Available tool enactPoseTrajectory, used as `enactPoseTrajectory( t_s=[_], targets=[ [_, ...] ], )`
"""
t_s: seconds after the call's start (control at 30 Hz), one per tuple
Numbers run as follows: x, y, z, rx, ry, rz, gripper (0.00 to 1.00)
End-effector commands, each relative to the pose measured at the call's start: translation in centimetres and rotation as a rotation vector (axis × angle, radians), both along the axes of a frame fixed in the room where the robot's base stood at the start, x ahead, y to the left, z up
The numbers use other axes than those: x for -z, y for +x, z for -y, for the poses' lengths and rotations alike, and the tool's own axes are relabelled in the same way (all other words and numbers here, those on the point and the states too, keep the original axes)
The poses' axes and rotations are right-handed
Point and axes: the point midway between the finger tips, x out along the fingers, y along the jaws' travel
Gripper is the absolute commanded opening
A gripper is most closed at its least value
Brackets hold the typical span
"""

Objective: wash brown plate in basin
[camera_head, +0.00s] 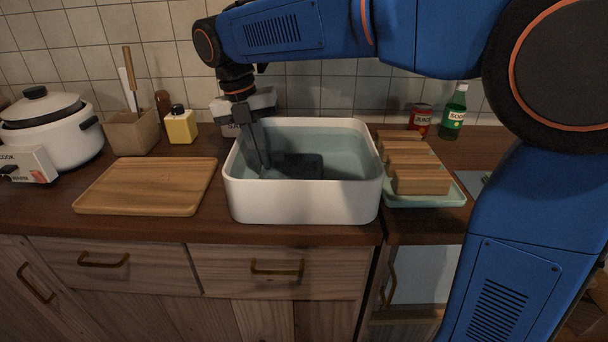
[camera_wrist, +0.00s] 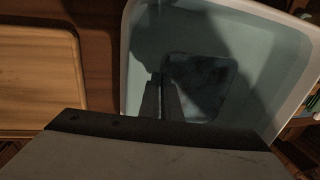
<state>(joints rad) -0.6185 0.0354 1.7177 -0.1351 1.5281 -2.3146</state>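The white basin (camera_head: 302,204) stands on the counter with pale bluish water in it; it also shows in the wrist view (camera_wrist: 130,50). A dark plate with rounded corners (camera_head: 303,166), seemingly the brown plate, is inside the basin, in shadow; the wrist view shows it as a dark rounded square (camera_wrist: 205,85). My gripper (camera_head: 264,168) reaches down into the left part of the basin. Its fingers (camera_wrist: 160,80) are close together at the plate's left edge and look shut on it. The exact contact is too dark to see clearly.
A wooden board (camera_head: 148,186) lies left of the basin. A pale green tray (camera_head: 425,200) with several wooden blocks stands close on the right. Behind are a yellow bottle (camera_head: 181,127), a red can (camera_head: 420,119) and a green bottle (camera_head: 455,112). A white cooker (camera_head: 52,138) stands far left.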

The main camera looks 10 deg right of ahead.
Motion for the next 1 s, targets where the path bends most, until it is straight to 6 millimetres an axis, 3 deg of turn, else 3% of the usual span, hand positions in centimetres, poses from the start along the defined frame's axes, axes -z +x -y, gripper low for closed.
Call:
enactPoseTrajectory(
  t_s=[0.23, 0.8, 1.0],
  targets=[
    [-0.1, -0.1, 0.7, 0.001, 0.0, 0.0, 0.0],
    [0.0, -0.9, 4.7, 0.001, 0.0, 0.0, 0.0],
    [0.0, -1.0, 4.9, 0.0, 0.0, 0.0, 0.0]
  ],
)
